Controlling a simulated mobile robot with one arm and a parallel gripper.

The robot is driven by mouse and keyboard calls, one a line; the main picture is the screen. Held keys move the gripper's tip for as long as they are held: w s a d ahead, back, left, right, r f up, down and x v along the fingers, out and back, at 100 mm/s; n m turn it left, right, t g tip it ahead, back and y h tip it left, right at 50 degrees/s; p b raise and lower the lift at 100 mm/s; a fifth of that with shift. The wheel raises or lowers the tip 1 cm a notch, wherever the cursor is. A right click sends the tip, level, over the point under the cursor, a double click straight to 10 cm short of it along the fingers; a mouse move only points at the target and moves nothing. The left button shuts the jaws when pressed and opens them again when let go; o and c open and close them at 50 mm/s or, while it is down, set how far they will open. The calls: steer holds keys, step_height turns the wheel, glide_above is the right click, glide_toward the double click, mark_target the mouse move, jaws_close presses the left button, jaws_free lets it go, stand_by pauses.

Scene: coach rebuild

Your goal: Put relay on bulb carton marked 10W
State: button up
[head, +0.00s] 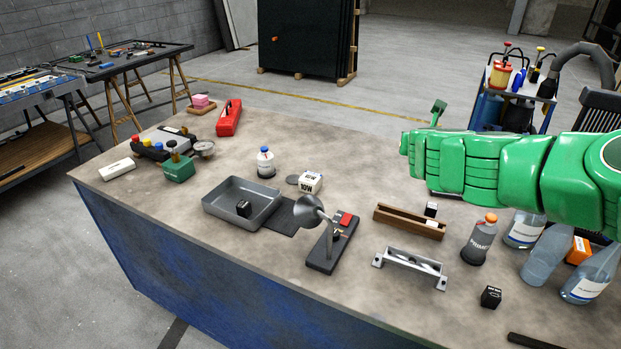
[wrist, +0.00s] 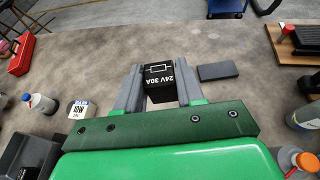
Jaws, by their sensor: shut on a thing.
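My gripper (wrist: 160,88) is shut on a black relay (wrist: 159,76) marked 24V 30A, seen between its grey fingers in the wrist view. The relay is held above the bench and is not visible in the head view, where my green arm covers the right side. The white bulb carton (head: 310,182), marked 10W on its side, stands near the middle of the bench. It also shows in the wrist view (wrist: 81,109), left of my gripper and apart from it.
A grey tray (head: 220,206) holding a small black block, a lamp (head: 309,208) and a bottle with a blue cap (head: 265,163) stand around the carton. A wooden trough (head: 390,219), a metal bracket (head: 412,264) and bottles stand to the right. The bench's back middle is clear.

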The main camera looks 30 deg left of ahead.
steer(key=a+n+g+y, duration=0.4)
steer(key=a+n+y, duration=0.3)
steer(key=a, duration=0.4)
steer(key=s+a+n+g+y, duration=0.4)
steer(key=s+a+n+g, duration=0.5)
steer(key=s+a, duration=0.1)
glide_above(313, 178)
steer(key=f, duration=1.3)
steer(key=shift+s+d+f, duration=0.25)
steer(key=shift+s+d, duration=0.1)
steer(key=shift+s, duration=0.05)
steer(key=shift+w+a+f, duration=0.3)
steer(key=shift+w+f, duration=0.05)
steer(key=shift+f, duration=1.7)
steer(key=shift+f, duration=0.1)
steer(key=o, duration=1)
